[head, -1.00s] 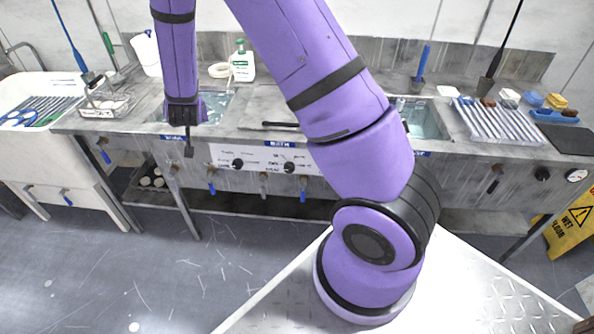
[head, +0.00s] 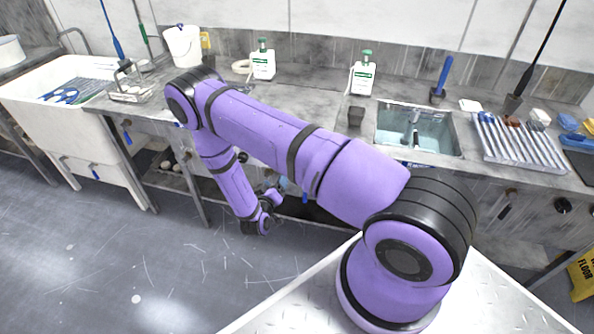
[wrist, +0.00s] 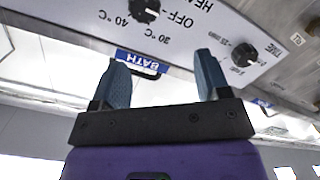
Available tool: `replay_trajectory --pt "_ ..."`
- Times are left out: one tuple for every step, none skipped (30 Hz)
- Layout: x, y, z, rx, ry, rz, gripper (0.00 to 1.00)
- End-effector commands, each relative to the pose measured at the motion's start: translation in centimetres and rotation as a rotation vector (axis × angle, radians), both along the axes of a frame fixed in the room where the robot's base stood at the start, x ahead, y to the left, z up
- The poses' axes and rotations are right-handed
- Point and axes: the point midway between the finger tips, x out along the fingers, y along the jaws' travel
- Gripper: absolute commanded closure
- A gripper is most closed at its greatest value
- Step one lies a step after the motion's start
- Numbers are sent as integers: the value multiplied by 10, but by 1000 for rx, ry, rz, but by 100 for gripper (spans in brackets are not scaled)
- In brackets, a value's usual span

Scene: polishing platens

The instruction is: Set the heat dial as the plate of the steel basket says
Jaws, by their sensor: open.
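The heat dial (wrist: 145,8) is a black knob at the top edge of the wrist view, partly cut off, with OFF, 30 °C and 40 °C marks beside it. I cannot tell its setting. My gripper (wrist: 160,78) is open and empty, its two blue fingers pointing towards the panel, apart from the dial. In the head view my gripper (head: 281,185) is low in front of the counter, small and partly hidden. The steel basket (head: 130,88) is a wire basket on the counter at the left. Its plate cannot be read.
A second black dial marked TIME (wrist: 243,55) sits on the same panel. A blue BATH label (wrist: 140,62) lies below the panel in the wrist view. A white sink (head: 65,110) stands at the left. Soap bottles (head: 361,75) and a basin (head: 418,130) are on the counter.

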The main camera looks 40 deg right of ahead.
Motion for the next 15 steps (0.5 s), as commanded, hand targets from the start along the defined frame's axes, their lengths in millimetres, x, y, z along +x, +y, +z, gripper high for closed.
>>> replay_trajectory --pt "-7 -1 -7 -28 5 0 31" --pt "-10 -2 -9 -43 6 0 31" --pt "-13 -3 -11 -59 5 0 31" --pt "-15 -3 -12 -68 4 0 31" --pt "-16 -3 -13 -76 4 -1 31" --pt "-17 -4 -14 -81 5 -1 31" --pt "-17 -5 -15 -84 5 -1 31" --pt "-16 -6 -15 -86 4 -2 31" --pt "-15 -8 -15 -86 4 -3 31" --pt "-13 -10 -14 -86 4 -3 31" --pt "-11 -13 -14 -86 4 -2 31" --pt "-8 -17 -14 -86 4 -2 31" --pt "-5 -21 -14 -86 4 -3 31" --pt "-3 -25 -14 -86 3 -4 31" --pt "2 -30 -14 -85 2 -3 31"
